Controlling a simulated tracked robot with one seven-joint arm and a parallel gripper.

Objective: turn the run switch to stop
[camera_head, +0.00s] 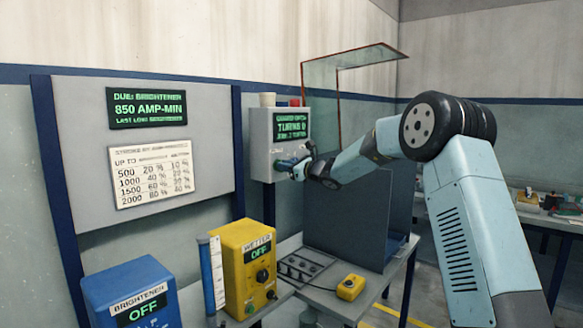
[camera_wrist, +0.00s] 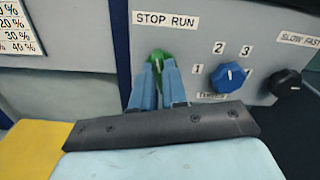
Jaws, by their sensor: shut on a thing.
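The run switch (camera_wrist: 158,54) is a small green knob under a "STOP RUN" label (camera_wrist: 165,19) in the wrist view. My gripper (camera_wrist: 158,66) has its two blue fingers closed on this knob, covering most of it, so which way it points cannot be told. In the head view my gripper (camera_head: 298,168) is at the lower front of the grey control box (camera_head: 260,150) on the wall.
Right of the switch are a blue numbered dial (camera_wrist: 228,77) and a black "SLOW FAST" knob (camera_wrist: 286,83). A green screen (camera_head: 292,123) reads "TURNS 0". Below stand a yellow "WETTER" box (camera_head: 232,285), a blue "BRIGHTENER" box (camera_head: 105,290) and a dark blue panel (camera_head: 345,215).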

